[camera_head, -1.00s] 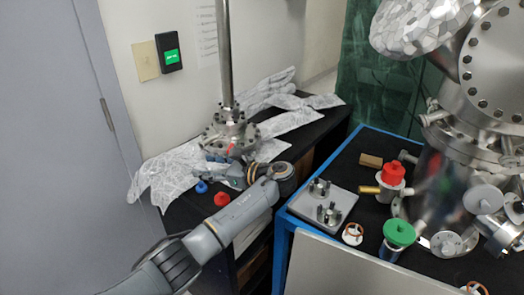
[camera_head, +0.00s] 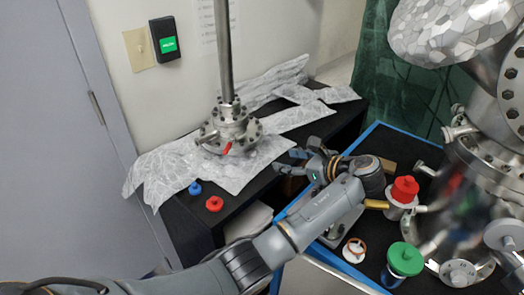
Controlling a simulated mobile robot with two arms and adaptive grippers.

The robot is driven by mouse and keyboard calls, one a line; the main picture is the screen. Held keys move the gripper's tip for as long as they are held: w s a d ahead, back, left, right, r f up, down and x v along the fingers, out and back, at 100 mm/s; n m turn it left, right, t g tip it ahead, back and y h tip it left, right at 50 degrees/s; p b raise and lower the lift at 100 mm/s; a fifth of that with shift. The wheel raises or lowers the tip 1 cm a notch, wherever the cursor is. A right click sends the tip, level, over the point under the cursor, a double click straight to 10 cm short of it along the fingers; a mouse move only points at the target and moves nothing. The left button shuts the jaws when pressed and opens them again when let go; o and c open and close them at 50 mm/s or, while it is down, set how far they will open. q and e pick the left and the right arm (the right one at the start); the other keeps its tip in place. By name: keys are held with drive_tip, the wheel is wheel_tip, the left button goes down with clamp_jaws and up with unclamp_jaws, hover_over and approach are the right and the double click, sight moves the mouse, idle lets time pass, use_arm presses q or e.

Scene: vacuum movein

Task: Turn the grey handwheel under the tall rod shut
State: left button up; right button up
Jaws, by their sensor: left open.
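The tall steel rod (camera_head: 223,50) stands upright on a bolted metal flange body (camera_head: 229,127) on the bench at the left. A small grey part (camera_head: 207,137) sticks out at the left of this body; I cannot tell for sure whether it is the grey handwheel. A red pin or lever (camera_head: 227,149) shows at its front. My left gripper (camera_head: 283,162) is open and empty, to the right of the flange body and apart from it, fingers pointing left. My right gripper is not in view.
Crumpled foil (camera_head: 168,172) lies around the flange body. A blue knob (camera_head: 195,188) and a red knob (camera_head: 214,203) sit in front. On the blue-edged table are a red-topped valve (camera_head: 404,190), a green-topped valve (camera_head: 405,258) and a large steel chamber (camera_head: 465,200).

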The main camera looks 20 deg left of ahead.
use_arm(q)
approach(254, 154)
drive_tip(key=shift+a, duration=0.35)
drive_tip(key=x, duration=0.7)
drive_tip(key=shift+d+f, duration=0.1)
drive_tip(key=shift+w+a+f, duration=0.2)
drive_tip(key=shift+a, duration=0.15)
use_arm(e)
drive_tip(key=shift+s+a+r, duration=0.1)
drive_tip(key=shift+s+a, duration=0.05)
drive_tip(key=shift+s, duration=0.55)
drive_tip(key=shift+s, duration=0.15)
use_arm(q)
clamp_jaws()
drive_tip(key=m+p, duration=0.1)
drive_tip(key=p, duration=0.3)
drive_tip(key=shift+w+r+g, duration=0.1)
drive_tip(key=shift+r+g, duration=0.3)
drive_tip(key=shift+f+m, duration=0.1)
drive_tip(key=shift+m, duration=0.3)
drive_tip(key=shift+f+m+g+y, duration=0.2)
drive_tip(key=shift+m+g+y, duration=0.2)
drive_tip(key=shift+m, duration=0.1)
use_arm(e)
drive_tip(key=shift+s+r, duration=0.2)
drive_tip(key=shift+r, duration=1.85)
